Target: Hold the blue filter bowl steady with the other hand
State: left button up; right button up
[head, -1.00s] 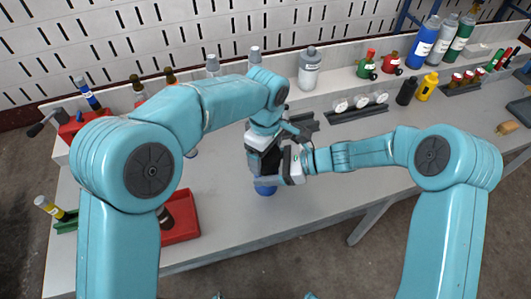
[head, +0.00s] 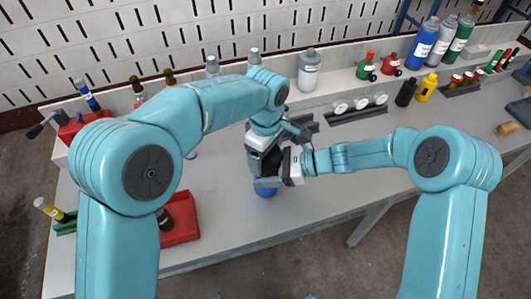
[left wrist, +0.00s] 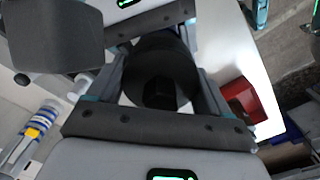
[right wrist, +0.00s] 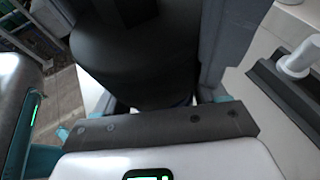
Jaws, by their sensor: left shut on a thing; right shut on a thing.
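The blue filter bowl (head: 265,191) stands on the bench in the head view, with only its lower blue part showing under the grippers. A black round part sits above it; in the left wrist view this black part (left wrist: 160,75) lies between my left fingers. My left gripper (head: 264,153) comes down from above and is shut on it. My right gripper (head: 272,170) reaches in from the right, below the left one, and is shut around the filter at the bowl's top. Its exact contact is hidden. The right wrist view shows a large dark rounded body (right wrist: 130,60) between its fingers.
A red tray (head: 180,222) lies to the left, with a dark bottle in it. Bottles and white round parts (head: 360,103) line the back. A yellow bottle (head: 427,87) stands at the back right. The bench front around the bowl is clear.

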pick_arm(q)
jog(key=shift+f, duration=0.45)
dwell(0.6)
jog(key=shift+r, duration=0.4)
jog(key=shift+a, duration=0.15)
dwell(0.4)
jog(key=shift+f, duration=0.45)
dwell(1.0)
jog(key=shift+r, duration=0.45)
jog(key=shift+r, duration=0.1)
